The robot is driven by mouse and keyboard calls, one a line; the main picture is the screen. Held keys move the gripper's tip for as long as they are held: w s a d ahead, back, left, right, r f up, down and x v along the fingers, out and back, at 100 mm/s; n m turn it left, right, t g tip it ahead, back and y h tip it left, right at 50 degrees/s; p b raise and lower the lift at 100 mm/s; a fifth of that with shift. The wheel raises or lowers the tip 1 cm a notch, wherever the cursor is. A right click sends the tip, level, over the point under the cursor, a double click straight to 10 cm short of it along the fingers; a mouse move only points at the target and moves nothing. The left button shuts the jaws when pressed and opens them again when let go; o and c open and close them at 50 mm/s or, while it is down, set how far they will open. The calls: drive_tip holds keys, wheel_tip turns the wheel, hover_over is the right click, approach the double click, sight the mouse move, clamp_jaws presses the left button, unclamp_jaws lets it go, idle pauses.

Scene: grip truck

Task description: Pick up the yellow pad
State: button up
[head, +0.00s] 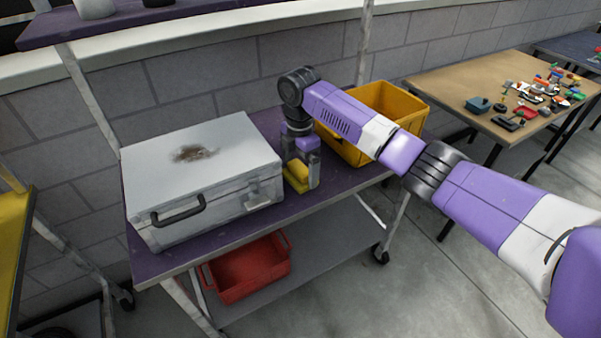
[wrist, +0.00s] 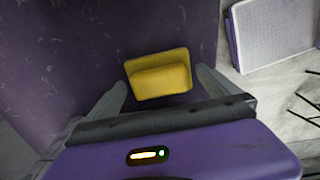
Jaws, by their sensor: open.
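The yellow pad (wrist: 158,74) lies on the purple shelf top (wrist: 60,50). In the wrist view it sits in the gap between the two fingers of my gripper (wrist: 163,90), which are apart. In the head view the yellow pad (head: 296,177) shows low beside the fingers, partly hidden by my gripper (head: 302,175). My gripper points down at it from above. I cannot tell whether either finger touches the pad.
A silver case (head: 200,175) stands close to the left of my gripper. A yellow crate (head: 385,100) stands close to the right, behind my arm. A red bin (head: 247,270) is on the lower shelf. A table (head: 450,85) with small parts stands at right.

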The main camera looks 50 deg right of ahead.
sight(300, 167)
drive_tip(key=shift+f, duration=0.7)
drive_tip(key=c, duration=1.1)
drive_tip(key=shift+r, duration=0.1)
wheel_tip(300, 167, up, 20)
drive_tip(key=shift+f, duration=0.1)
